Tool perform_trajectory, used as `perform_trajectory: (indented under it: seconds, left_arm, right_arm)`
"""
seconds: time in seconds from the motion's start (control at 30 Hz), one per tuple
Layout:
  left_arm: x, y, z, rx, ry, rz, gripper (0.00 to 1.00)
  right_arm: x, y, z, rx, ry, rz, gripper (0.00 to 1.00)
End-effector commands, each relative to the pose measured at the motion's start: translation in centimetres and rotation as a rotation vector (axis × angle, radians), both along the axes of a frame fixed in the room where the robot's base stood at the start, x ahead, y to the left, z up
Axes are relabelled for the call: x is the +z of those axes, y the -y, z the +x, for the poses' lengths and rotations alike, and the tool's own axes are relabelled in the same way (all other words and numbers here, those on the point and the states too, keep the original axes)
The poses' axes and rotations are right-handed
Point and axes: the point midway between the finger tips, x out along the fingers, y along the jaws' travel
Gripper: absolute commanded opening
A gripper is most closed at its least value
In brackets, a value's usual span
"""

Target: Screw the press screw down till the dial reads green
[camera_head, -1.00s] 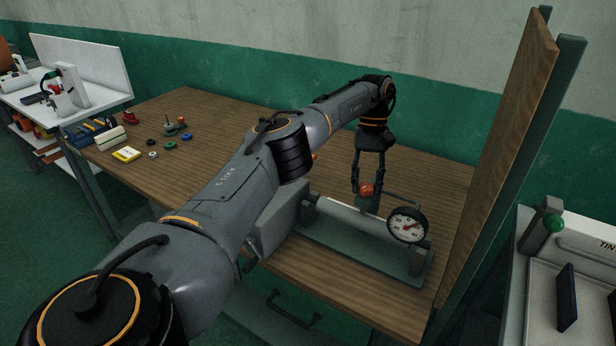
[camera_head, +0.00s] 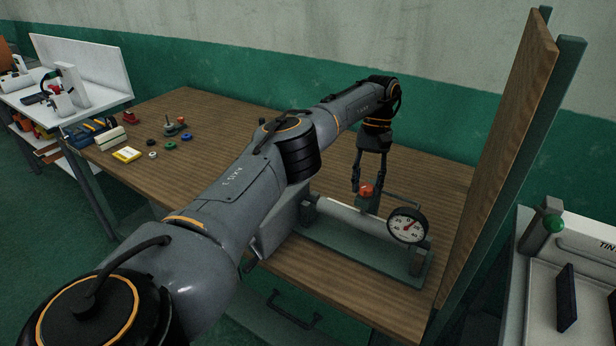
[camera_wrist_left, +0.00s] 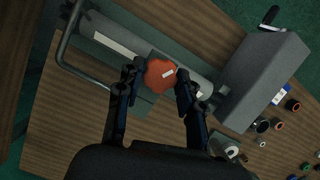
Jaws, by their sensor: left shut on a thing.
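The press screw's red knob (camera_head: 365,190) stands on the press (camera_head: 340,236), a grey-green frame with a pale roller on the wooden bench. In the left wrist view the knob (camera_wrist_left: 159,70) is round and lobed with a pale mark on top. My left gripper (camera_head: 368,182) points down from above and is shut on the knob, with one finger on either side. The round dial (camera_head: 407,226) on the press's front right has a white face with a red needle or mark. Its exact reading is too small to tell. My right gripper is not in view.
A wooden panel (camera_head: 503,150) stands upright at the bench's right edge. A grey box (camera_wrist_left: 262,80) with a crank sits at the roller's end. The bench behind the press is clear.

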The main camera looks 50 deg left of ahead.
Motion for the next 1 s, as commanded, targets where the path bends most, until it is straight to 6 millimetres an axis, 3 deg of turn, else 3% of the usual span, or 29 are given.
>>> perform_trajectory:
  seconds: [0.33, 0.93, 0.97, 1.0]
  left_arm:
    - [0.0, 0.11, 0.03, -0.292, -0.001, 0.002, 0.14]
    - [-0.02, 0.1, 0.02, -0.294, -0.001, 0.001, 0.14]
    - [-0.02, 0.09, 0.02, -0.294, -0.001, 0.001, 0.43]
    - [-0.02, 0.09, 0.02, -0.294, -0.001, 0.001, 0.51]
  right_arm:
    - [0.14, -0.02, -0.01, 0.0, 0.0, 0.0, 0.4]
    - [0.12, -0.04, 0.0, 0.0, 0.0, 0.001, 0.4]
    - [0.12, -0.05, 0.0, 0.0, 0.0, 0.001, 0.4]
    - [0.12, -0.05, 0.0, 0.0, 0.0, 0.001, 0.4]
